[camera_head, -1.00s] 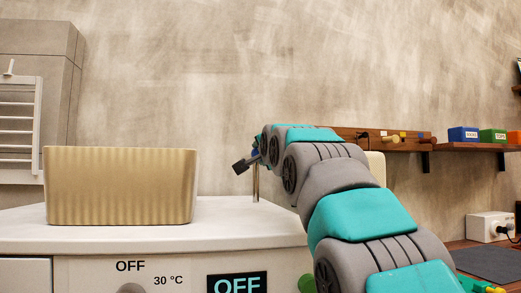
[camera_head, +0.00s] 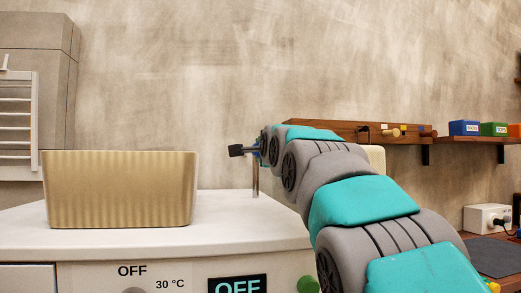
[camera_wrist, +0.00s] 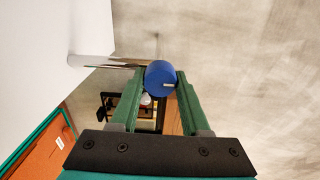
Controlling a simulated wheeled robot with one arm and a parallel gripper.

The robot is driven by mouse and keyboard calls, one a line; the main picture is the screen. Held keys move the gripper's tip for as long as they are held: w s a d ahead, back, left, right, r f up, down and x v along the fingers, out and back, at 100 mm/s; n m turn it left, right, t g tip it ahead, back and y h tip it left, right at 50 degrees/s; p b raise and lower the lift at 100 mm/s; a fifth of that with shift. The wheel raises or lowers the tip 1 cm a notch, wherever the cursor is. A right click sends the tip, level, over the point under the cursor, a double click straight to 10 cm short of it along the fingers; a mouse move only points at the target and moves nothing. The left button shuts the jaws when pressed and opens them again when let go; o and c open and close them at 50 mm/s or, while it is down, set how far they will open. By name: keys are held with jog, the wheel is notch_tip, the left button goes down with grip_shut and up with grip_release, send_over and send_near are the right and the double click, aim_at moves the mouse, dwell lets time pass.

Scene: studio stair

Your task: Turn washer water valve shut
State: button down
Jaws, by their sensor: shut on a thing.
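A blue round valve knob (camera_wrist: 160,74) with a small white mark sits between the green fingers of my gripper (camera_wrist: 161,82) in the wrist view. The fingers are shut on it from both sides. In the head view my arm reaches from the lower right to a thin metal pipe (camera_head: 255,182) rising at the back of the white washer (camera_head: 240,212). A dark stub (camera_head: 237,150) points left at the arm's end, about level, with a little blue beside it. My arm hides most of the gripper and knob in the head view.
A ribbed tan basket (camera_head: 118,190) stands on the washer top left of the pipe. A wooden wall rack (camera_head: 345,135) with pegs is behind my arm. Blue (camera_head: 464,128) and green (camera_head: 493,129) boxes sit on the right shelf. The air above the washer is open.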

jog(key=shift+c, duration=1.9)
grip_release()
jog(key=b+v, duration=0.1)
jog(key=v, duration=0.6)
jog(key=shift+s, duration=0.4)
jog(key=shift+d, duration=0.2)
